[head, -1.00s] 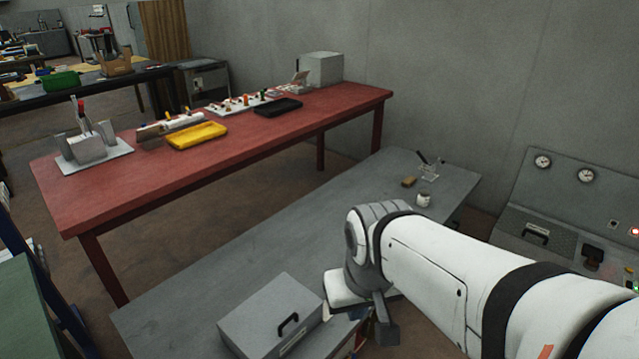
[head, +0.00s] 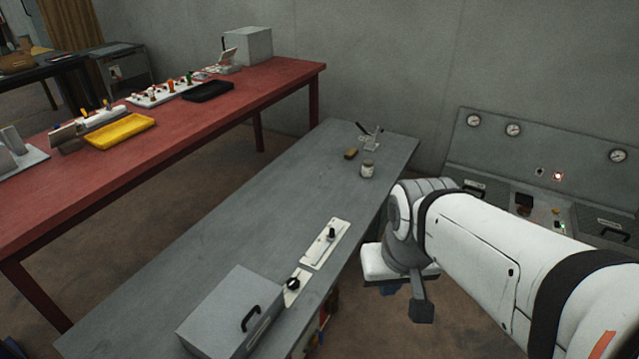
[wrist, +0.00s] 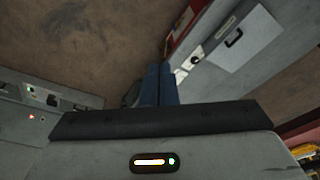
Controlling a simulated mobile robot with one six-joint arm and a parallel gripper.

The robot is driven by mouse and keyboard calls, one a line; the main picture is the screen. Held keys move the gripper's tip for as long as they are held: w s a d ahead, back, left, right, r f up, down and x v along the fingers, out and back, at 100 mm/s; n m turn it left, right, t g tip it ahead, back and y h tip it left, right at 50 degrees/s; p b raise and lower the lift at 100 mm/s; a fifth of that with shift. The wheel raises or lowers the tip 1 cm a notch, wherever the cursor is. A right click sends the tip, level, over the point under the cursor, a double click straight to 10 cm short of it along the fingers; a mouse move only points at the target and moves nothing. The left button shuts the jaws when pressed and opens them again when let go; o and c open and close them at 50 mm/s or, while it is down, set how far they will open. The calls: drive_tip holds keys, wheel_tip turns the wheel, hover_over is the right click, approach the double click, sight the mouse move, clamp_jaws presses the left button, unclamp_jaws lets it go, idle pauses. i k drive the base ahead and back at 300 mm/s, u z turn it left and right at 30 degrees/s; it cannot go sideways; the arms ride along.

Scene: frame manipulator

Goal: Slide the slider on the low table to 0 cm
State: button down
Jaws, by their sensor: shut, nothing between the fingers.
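The slider (head: 325,244) is a pale narrow plate with a small black knob (head: 331,235) near its far end. It lies along the near right edge of the grey low table (head: 230,225). Scale marks on it are too small to read. My gripper (head: 388,290) is off the table edge, to the right of the slider and apart from it; my wrist hides most of it in the head view. In the wrist view its blue fingers (wrist: 160,86) are together and empty. The slider's knob cannot be made out in the wrist view.
A small plate with a black dial (head: 292,285) and a grey box with a handle (head: 232,312) stand nearer on the low table. A jar (head: 367,169) and a brown block (head: 350,154) are at its far end. A gauge console (head: 540,150) stands at the right.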

sight(331, 237)
drive_tip(key=z, duration=0.05)
drive_tip(key=k, duration=1.2)
drive_tip(key=z, duration=0.7)
drive_tip(key=i, duration=2.35)
drive_tip(key=u, duration=0.75)
drive_tip(key=k, duration=0.75)
drive_tip(key=u, duration=0.25)
drive_tip(key=i, duration=0.75)
drive_tip(key=z, duration=0.1)
